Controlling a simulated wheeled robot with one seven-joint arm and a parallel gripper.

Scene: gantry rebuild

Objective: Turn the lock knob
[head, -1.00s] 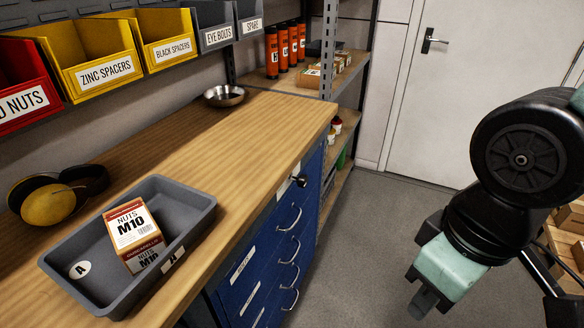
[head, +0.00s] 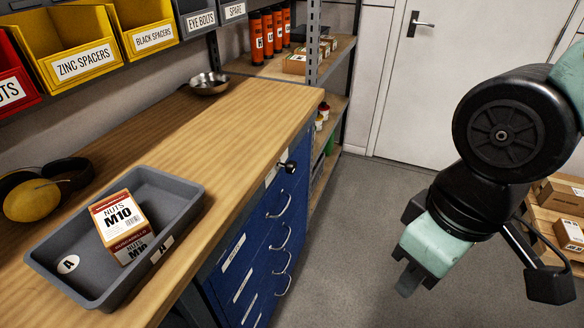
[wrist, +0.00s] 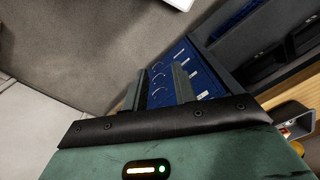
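The lock knob (head: 287,167) is a small black knob at the top of the blue drawer cabinet (head: 240,262), just under the wooden worktop edge, in the head view. I cannot make out which way it is turned. My gripper (head: 408,281) hangs over the floor to the right of the cabinet, well apart from the knob, pointing down. In the wrist view the two fingers of my gripper (wrist: 157,88) stand apart with nothing between them. The cabinet's drawer fronts (wrist: 172,78) show behind them. I cannot pick out the knob in the wrist view.
A grey tray (head: 52,252) with an M10 nuts box (head: 117,220) sits on the worktop (head: 180,130), with a metal bowl (head: 209,83) at the back. Drawer handles stick out below the knob. A pallet with cartons (head: 566,200) stands at right. The floor between is clear.

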